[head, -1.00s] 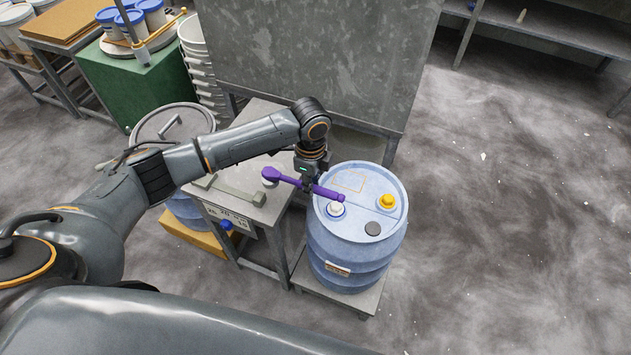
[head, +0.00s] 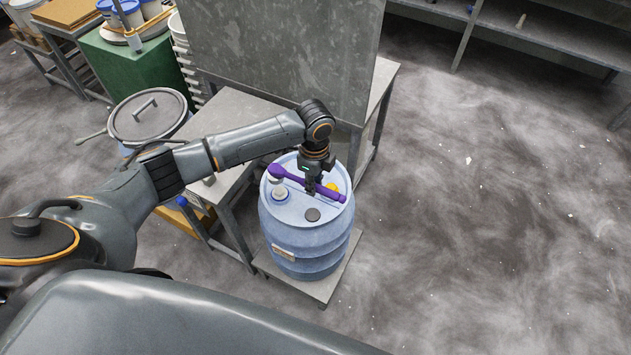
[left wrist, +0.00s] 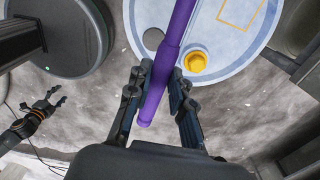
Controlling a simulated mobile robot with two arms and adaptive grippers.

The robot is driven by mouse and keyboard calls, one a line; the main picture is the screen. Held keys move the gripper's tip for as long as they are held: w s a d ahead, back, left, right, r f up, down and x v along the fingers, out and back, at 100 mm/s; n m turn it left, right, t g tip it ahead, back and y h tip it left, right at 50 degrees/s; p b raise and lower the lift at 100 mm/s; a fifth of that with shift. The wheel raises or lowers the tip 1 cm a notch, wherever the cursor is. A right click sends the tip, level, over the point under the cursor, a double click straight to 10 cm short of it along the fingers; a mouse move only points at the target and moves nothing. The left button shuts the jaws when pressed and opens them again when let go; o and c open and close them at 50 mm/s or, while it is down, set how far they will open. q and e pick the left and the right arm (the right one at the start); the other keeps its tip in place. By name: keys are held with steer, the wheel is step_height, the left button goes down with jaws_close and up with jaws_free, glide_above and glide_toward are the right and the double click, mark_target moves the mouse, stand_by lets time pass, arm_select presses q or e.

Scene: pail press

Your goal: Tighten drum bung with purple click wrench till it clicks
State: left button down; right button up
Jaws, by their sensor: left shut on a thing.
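The blue drum (head: 304,238) stands upright on a low stand. On its top are a pale bung (head: 280,195), a yellow cap (head: 332,187) partly hidden by the wrench, and a dark round disc (head: 312,214). My left gripper (head: 311,186) is shut on the handle of the purple click wrench (head: 290,177), above the drum top. The wrench head is at the left, behind the pale bung in the picture; I cannot tell its height. In the left wrist view the handle (left wrist: 172,55) runs between the fingers, near the yellow cap (left wrist: 195,62). My right gripper (left wrist: 57,98) appears open and empty there.
A grey metal table (head: 235,108) is left of and behind the drum, with a tall grey panel (head: 285,55) behind. A lidded drum (head: 150,118) stands further left. A shelf (head: 540,40) is at the back right. The floor right of the drum is clear.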

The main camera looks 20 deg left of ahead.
arm_select(q)
steer(key=shift+d+r+p, duration=0.15)
steer(key=shift+r+p, duration=0.1)
steer(key=shift+p, duration=0.25)
step_height(320, 180, down, 5)
steer(key=shift+r+b, duration=0.1)
steer(key=shift+b, duration=0.75)
arm_select(e)
steer(key=shift+d+f, duration=0.35)
steer(key=shift+d, duration=0.1)
steer(key=shift+r, duration=0.15)
arm_select(q)
steer(key=shift+p, duration=0.3)
arm_select(e)
steer(key=shift+d+r, duration=0.15)
steer(key=shift+d, duration=0.05)
steer(key=shift+d, duration=0.15)
